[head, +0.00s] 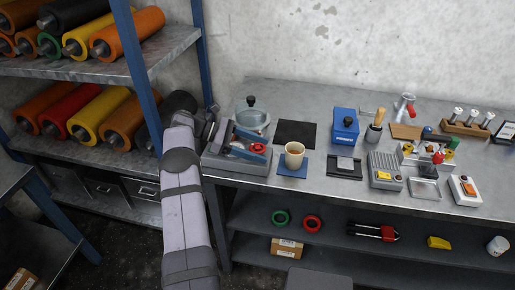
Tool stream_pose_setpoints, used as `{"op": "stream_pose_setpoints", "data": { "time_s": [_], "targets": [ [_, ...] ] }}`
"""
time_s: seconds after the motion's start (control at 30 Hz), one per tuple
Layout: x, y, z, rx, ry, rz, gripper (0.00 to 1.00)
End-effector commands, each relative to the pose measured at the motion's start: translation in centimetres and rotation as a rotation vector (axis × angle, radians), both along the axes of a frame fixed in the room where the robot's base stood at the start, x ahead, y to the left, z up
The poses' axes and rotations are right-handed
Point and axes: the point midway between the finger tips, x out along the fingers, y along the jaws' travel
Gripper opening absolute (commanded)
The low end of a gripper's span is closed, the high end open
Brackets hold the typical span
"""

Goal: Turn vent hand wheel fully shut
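My gripper (207,126) is at the left end of the steel bench, beside a grey tray. It is dark, small and partly hidden by my arm, so its fingers do not show clearly. No vent hand wheel can be told for certain. A small metal fitting (408,152) with red, blue and yellow handles stands on the right of the bench, far from my gripper.
The grey tray (235,166) holds blue and red tools. A lidded metal pot (252,117), a beige cup (294,155) and a blue box (344,126) stand along the bench (300,96). A blue rack post (138,75) and shelves of coloured rollers are close left of my arm.

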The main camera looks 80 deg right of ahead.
Motion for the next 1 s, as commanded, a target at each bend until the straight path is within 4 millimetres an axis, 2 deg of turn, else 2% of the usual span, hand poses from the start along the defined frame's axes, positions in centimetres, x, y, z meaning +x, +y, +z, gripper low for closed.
{"op": "stream_pose_setpoints", "data": {
  "time_s": [0.27, 0.47, 0.8, 1.0],
  "targets": [
    [0.0, 0.0, 0.0, -0.001, -0.002, 0.001, 0.61],
    [0.1, 0.0, 1.3, -0.004, -0.003, 0.000, 0.61],
    [0.0, -0.1, 6.6, -0.004, -0.003, 0.001, 0.61],
    [0.0, 0.0, 9.0, -0.002, -0.002, 0.001, 0.61]
  ]
}}
